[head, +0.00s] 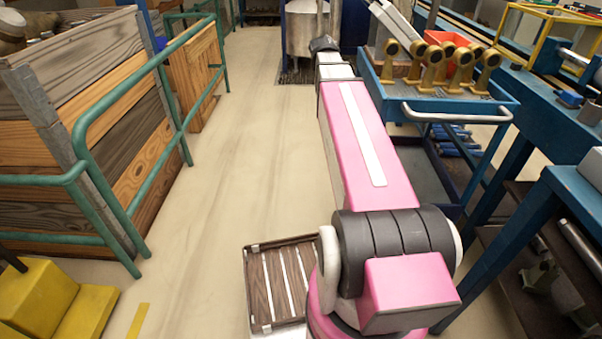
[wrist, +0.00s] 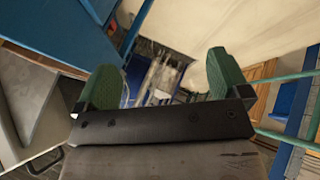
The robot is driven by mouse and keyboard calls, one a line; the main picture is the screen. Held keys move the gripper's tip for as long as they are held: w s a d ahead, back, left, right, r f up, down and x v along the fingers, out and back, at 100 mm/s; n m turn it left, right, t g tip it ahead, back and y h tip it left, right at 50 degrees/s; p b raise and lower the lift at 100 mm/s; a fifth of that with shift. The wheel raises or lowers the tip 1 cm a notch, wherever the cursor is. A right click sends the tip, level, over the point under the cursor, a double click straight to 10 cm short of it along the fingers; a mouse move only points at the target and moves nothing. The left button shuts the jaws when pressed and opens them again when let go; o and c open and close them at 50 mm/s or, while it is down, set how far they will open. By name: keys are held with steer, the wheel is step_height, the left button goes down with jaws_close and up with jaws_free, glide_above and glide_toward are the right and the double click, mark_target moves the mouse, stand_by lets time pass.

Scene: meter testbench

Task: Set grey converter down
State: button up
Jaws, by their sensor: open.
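My gripper (wrist: 162,72) shows in the wrist view with its two green fingers spread wide apart. It is open, and nothing is held between the fingers. Behind the gap lie a pale floor strip and a blurred whitish, see-through shape. I cannot pick out a grey converter with certainty in either view. A large plain grey surface (wrist: 32,85) shows at the left of the wrist view, but I cannot tell what it is.
A blue cart (head: 470,103) at the right carries several gold-coloured fittings (head: 435,66) and a red bin (head: 462,40). Blue benches (head: 540,110) stand further right. Green rails (head: 120,105) guard wooden panels at the left. A slatted tray (head: 255,290) lies beside my base. The middle aisle floor (head: 240,130) is clear.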

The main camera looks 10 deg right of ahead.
steer(key=s+a+f+g+y, duration=0.1)
steer(key=s+a+f, duration=0.5)
steer(key=f, duration=0.3)
steer(key=s+a+f+m+g+y, duration=0.1)
steer(key=s+a+f+g+y, duration=0.1)
steer(key=s+a+f, duration=0.3)
steer(key=s+a+f+g+y, duration=0.2)
steer(key=s+a+f, duration=0.4)
steer(key=s+f, duration=0.4)
step_height(320, 180, down, 4)
steer(key=shift+s+a+f, duration=0.25)
steer(key=shift+s+a, duration=0.05)
steer(key=shift+s, duration=0.05)
